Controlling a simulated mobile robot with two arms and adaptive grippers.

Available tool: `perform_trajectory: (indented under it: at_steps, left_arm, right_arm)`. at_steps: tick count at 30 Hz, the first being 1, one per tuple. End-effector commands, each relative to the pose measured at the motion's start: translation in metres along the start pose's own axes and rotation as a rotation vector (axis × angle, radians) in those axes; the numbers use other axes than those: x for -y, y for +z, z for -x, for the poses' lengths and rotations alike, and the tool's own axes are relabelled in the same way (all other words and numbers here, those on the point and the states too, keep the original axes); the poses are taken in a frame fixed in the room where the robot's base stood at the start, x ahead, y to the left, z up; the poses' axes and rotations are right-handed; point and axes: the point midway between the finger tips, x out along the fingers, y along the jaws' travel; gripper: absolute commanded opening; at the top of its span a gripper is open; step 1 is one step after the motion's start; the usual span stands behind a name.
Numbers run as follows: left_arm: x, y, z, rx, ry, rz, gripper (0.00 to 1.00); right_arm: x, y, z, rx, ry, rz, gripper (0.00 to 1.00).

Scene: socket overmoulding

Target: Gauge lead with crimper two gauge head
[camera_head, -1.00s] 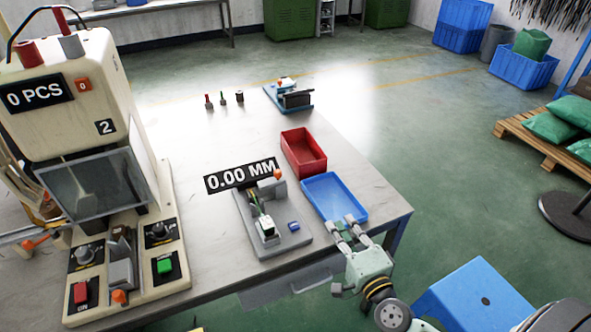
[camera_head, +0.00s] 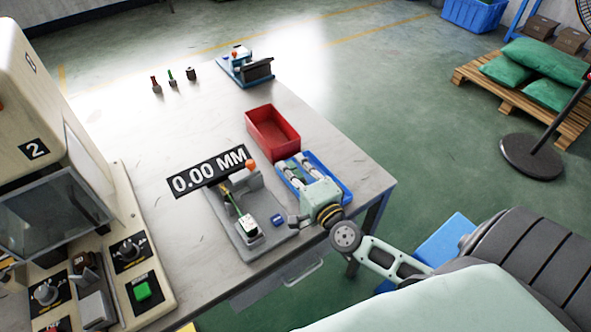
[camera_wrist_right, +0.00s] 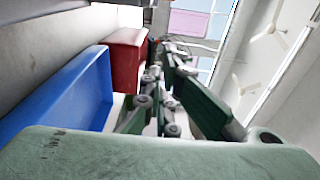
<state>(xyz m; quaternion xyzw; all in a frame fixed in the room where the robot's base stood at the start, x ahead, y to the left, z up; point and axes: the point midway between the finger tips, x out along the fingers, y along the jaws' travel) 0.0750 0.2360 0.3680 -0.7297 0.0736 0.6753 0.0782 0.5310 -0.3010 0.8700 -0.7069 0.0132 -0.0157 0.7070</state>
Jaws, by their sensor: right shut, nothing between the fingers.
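The gauge (camera_head: 276,234) is a grey fixture on the table with an orange knob and a small blue button. A lead with a white and green end (camera_head: 246,222) lies in it. Its display (camera_head: 207,172) reads 0.00 MM. Crimper two (camera_head: 35,150) is the cream machine marked 2 at the left. My right gripper (camera_head: 287,168) is shut and empty, over the blue tray (camera_head: 345,190) to the right of the gauge. Its linkages also show in the wrist view (camera_wrist_right: 160,95). My left gripper is not in view.
A red bin (camera_head: 272,132) stands just behind the blue tray; both also show in the wrist view. Several small tools (camera_head: 171,77) and another blue-based fixture (camera_head: 245,68) stand at the back. The table between them and the display is clear.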

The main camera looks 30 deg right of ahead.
Motion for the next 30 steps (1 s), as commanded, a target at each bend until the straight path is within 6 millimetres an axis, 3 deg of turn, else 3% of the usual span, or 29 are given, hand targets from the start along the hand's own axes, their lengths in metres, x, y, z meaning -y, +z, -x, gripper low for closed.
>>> perform_trajectory:
  at_steps: [3, 8, 16, 30]
  left_arm:
    - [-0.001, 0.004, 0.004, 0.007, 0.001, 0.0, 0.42]
    - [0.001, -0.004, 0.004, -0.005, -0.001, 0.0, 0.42]
    - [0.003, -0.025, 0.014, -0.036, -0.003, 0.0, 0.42]
    - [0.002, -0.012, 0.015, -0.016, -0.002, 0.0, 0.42]
  right_arm:
    - [0.003, 0.0, -0.026, -0.001, -0.004, 0.0, 0.0]
    - [0.002, 0.0, -0.056, -0.001, -0.003, 0.001, 0.0]
    - [0.001, 0.033, -0.043, 0.0, 0.0, -0.001, 0.0]
    - [0.0, 0.04, -0.04, 0.0, 0.0, -0.001, 0.0]
